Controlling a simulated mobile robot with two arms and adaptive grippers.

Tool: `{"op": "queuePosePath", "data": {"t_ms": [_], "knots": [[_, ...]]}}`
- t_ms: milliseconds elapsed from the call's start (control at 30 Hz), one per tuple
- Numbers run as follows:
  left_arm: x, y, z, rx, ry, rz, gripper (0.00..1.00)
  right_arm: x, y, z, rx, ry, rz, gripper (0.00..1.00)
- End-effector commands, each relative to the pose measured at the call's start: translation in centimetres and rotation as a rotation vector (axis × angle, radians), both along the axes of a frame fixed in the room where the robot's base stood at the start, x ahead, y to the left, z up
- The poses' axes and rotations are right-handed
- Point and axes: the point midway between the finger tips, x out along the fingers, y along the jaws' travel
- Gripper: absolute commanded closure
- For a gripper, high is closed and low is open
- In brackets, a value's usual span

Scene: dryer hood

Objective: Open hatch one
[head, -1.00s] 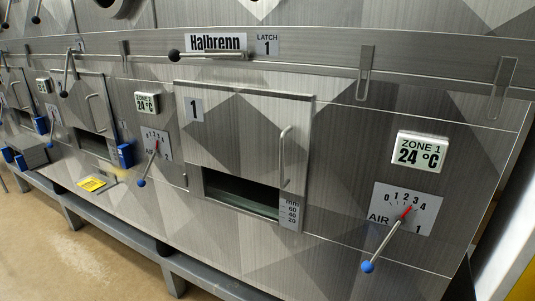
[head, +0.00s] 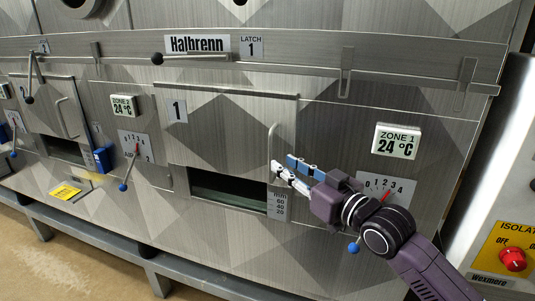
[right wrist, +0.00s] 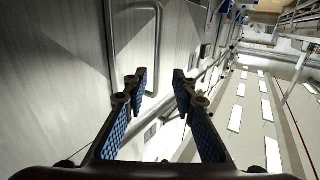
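Hatch one (head: 225,135) is a grey panel marked 1, with a dark slot (head: 225,188) showing below its lower edge. Its upright bar handle (head: 272,142) is on the panel's right side; the handle also shows at upper left in the right wrist view (right wrist: 157,45). My right gripper (head: 284,164) is open and empty, at the lower end of the handle in the head view. Contact cannot be told. My left gripper is not in view.
The latch 1 lever (head: 196,57) lies level above the hatch, its black knob at left. The air 1 lever (head: 354,248) is partly behind my right arm. A mm scale (head: 277,204) is by the slot. An isolator box (head: 510,248) stands at right.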

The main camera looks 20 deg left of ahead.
Motion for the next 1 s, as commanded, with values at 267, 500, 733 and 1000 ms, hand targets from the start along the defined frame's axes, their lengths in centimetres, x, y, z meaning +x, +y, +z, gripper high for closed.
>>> {"op": "queuePosePath", "data": {"t_ms": [267, 500, 733, 1000], "knots": [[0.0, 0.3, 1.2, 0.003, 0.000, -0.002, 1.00, 2.2, 3.1, 0.2, 0.000, 0.002, 0.000, 0.75], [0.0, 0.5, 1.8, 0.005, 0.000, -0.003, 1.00, 3.9, 5.3, 0.1, 0.000, 0.002, -0.001, 0.75], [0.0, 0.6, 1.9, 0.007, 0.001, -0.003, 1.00, 4.4, 6.0, 0.0, 0.000, 0.000, -0.002, 0.75], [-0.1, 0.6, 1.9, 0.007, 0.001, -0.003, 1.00, 4.4, 6.0, -0.1, 0.001, 0.001, -0.002, 0.81]]}}
